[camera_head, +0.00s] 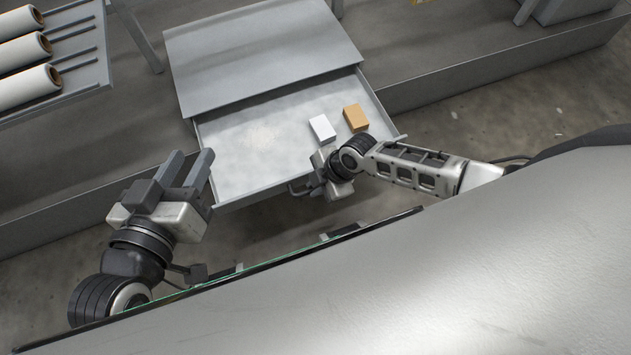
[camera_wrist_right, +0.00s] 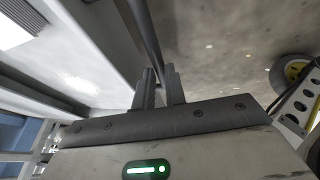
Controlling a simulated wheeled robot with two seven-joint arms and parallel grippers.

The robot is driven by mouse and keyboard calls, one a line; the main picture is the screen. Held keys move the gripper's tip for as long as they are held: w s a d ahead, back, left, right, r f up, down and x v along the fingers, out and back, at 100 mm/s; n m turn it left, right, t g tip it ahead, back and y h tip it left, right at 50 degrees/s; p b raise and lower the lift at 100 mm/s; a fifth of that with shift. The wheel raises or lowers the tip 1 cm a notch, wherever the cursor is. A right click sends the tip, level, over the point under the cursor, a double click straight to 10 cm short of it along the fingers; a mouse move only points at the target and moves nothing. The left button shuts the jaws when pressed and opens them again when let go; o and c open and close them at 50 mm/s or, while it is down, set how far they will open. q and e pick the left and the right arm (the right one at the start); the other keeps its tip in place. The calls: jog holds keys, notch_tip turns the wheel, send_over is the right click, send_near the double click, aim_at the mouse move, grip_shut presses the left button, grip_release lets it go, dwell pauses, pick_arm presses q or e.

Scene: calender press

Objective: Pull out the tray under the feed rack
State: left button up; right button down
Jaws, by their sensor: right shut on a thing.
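The tray (camera_head: 255,140) is a shallow grey drawer that stands partly out from under a flat grey cover (camera_head: 260,55) in the head view. Its front edge has a dark bar handle (camera_head: 297,191), which also shows in the right wrist view (camera_wrist_right: 143,38). My right gripper (camera_head: 317,180) is at this front edge, and its fingers (camera_wrist_right: 160,82) are shut on the handle. In the head view its fingertips are largely hidden by the wrist. My left gripper (camera_head: 185,165) is left of the tray, apart from it, with its fingers spread and empty.
A white box (camera_head: 322,128) and an orange-brown box (camera_head: 355,117) lie in the tray's right part. A rack (camera_head: 85,75) with white rolls (camera_head: 25,55) stands at the upper left. Bare floor (camera_head: 480,130) shows right of the tray.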

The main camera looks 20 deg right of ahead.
jog(key=c, duration=1.5)
grip_release()
pick_arm(q)
jog(key=shift+r, duration=0.2)
pick_arm(e)
jog(key=shift+o, duration=0.2)
